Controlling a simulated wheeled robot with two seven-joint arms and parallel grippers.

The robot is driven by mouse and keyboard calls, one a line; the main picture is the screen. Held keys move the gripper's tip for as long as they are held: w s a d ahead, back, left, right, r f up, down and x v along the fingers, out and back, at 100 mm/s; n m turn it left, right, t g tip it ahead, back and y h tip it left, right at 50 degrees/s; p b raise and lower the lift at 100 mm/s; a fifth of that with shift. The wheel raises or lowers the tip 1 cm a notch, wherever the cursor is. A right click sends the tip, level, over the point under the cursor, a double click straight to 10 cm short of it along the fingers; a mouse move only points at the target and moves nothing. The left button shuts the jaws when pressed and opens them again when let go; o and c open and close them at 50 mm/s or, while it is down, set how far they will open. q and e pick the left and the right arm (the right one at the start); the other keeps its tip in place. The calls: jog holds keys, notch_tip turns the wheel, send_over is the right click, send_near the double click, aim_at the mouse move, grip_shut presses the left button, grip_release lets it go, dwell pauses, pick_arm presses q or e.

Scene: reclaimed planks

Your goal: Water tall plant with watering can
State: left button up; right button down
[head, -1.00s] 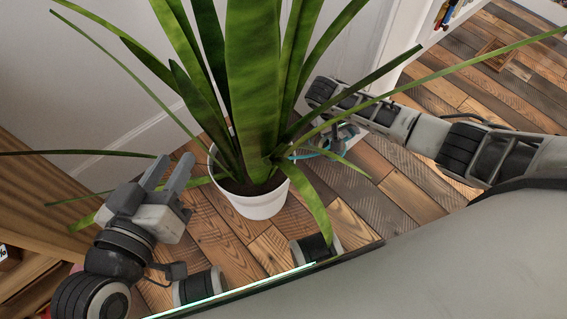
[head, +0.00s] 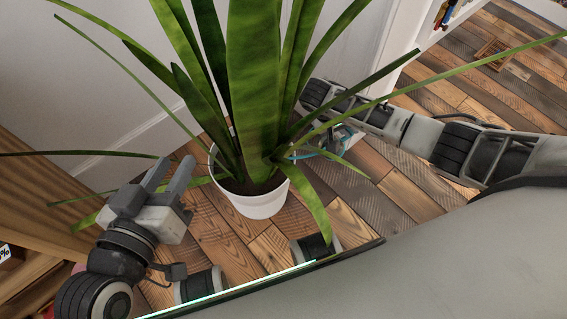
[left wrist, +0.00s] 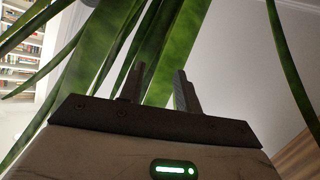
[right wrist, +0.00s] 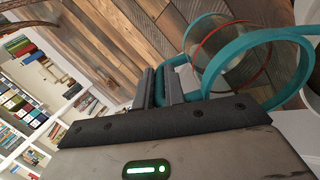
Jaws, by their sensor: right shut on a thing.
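The tall plant (head: 252,80) has long green leaves and stands in a white pot (head: 258,204) on the plank floor. The teal watering can (right wrist: 291,38) shows in the right wrist view, with a round loop, a clear-looking body and a thin red ring. My right gripper (right wrist: 158,88) is shut on its teal handle. In the head view only a bit of the can (head: 342,138) shows, right of the pot behind leaves, and the right fingers are hidden. My left gripper (head: 170,173) is open and empty, left of the pot. Leaves rise behind its fingers in the left wrist view (left wrist: 161,88).
A wooden furniture piece (head: 45,215) stands at the left, close to my left arm. A white wall (head: 90,90) is behind the plant. Bookshelves (right wrist: 30,95) show in the right wrist view. Open plank floor (head: 440,80) lies at the right.

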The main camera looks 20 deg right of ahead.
pick_arm(q)
jog(key=shift+f, duration=0.1)
pick_arm(e)
jog(key=shift+a+r, duration=0.1)
jog(key=shift+r, duration=0.05)
